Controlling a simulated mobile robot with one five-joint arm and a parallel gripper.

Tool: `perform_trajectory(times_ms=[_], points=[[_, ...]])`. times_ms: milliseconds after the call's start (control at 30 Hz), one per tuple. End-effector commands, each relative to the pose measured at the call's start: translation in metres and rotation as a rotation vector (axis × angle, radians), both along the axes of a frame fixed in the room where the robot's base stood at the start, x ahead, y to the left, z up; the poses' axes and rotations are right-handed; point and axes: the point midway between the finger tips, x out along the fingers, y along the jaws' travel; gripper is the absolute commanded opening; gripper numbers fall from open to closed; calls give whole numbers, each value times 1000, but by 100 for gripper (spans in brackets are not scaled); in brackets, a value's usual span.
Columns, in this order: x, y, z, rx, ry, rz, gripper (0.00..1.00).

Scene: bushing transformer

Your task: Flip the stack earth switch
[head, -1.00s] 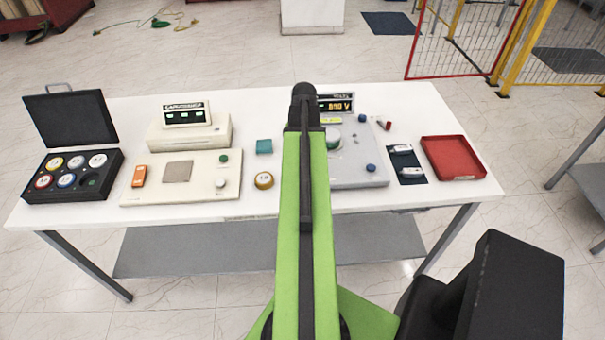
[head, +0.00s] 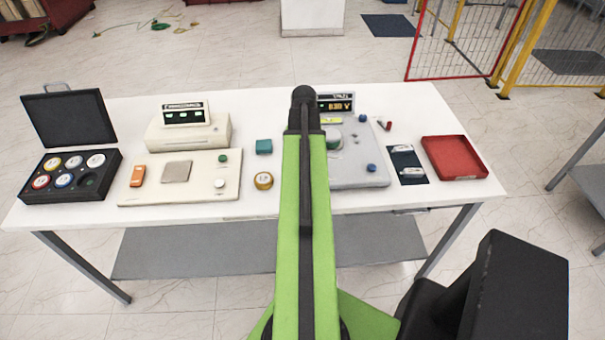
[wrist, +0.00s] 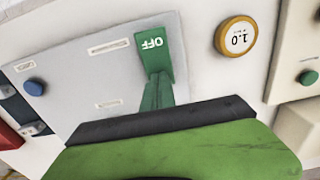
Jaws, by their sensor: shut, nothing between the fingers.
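The earth switch appears in the wrist view as a green plate marked OFF (wrist: 155,45) on a grey panel (wrist: 85,65). A darker green lever-like part (wrist: 157,92) runs from the plate down to the black edge of my gripper (wrist: 165,118). I cannot tell whether it touches the gripper. My gripper is shut and holds nothing; its green and black body covers the bottom of the wrist view and its fingertips are not clear. In the head view my green arm covers the left part of the grey unit (head: 358,165), and the switch is mostly hidden.
A blue knob (wrist: 33,86) and a yellow-rimmed 1.0 disc (wrist: 236,38) flank the switch in the wrist view. The white table also holds a beige unit (head: 200,190), a black case (head: 40,190), a teal block (head: 264,146) and a red tray (head: 480,171).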

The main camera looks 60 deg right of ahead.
Motion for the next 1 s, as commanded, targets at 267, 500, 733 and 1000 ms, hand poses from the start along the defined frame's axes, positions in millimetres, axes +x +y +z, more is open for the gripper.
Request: perform_trajectory(times_ms=[267, 500, 733, 1000], points=[[0, 0, 17, 0, 0, 0, 0], [0, 0, 40, 0, 0, 0, 0], [0, 0, 61, 0, 0, 1, 0], [0, 0, 71, 0, 0, 1, 0]])
